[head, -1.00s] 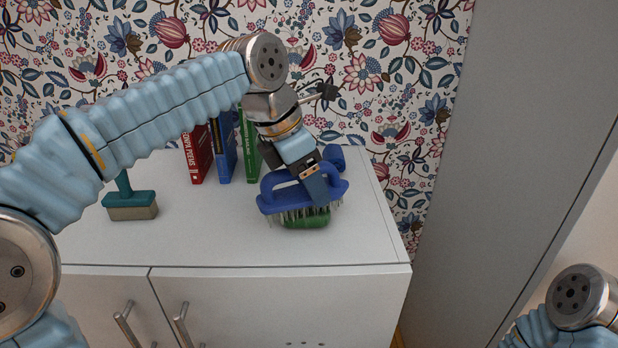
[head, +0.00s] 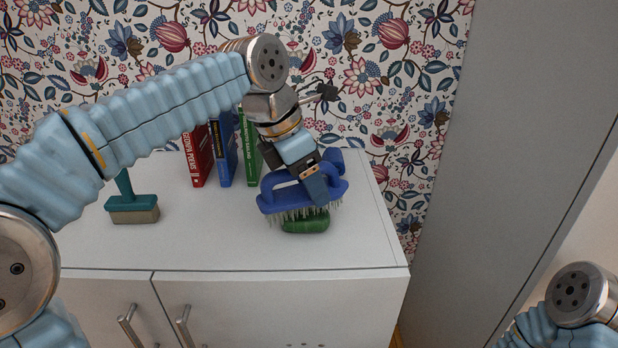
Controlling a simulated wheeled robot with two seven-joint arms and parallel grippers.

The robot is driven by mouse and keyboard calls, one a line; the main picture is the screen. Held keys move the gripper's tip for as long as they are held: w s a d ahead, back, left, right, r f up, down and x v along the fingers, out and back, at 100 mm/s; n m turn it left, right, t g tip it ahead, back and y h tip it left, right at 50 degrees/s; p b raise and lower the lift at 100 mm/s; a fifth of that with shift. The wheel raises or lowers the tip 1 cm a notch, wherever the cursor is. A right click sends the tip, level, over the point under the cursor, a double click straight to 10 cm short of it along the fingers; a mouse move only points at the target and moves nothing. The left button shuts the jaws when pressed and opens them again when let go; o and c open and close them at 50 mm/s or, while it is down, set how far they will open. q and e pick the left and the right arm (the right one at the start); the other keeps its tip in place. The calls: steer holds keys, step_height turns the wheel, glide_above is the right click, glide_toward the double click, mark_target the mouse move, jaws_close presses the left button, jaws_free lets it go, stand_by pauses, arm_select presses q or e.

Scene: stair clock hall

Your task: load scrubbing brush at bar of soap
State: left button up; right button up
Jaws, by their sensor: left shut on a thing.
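The blue scrubbing brush (head: 273,204) has a looped handle and pale bristles pointing down. My left gripper (head: 312,182) is shut on its handle and holds it over the right part of the white cabinet top. The green bar of soap (head: 306,224) lies on the cabinet top under the bristles. The bristles overlap the soap's back part in this view; I cannot tell whether they touch it. My right gripper is out of view; only part of that arm shows at the lower right.
The white cabinet (head: 220,245) carries a teal brush with a beige block (head: 133,210) at the left. Red (head: 200,160), blue (head: 223,155) and green (head: 248,150) books stand at the back. A grey panel rises at the right. The front middle of the top is clear.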

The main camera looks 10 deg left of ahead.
arm_select(q)
steer(key=shift+r+p, duration=0.4)
steer(key=shift+r, duration=2.6)
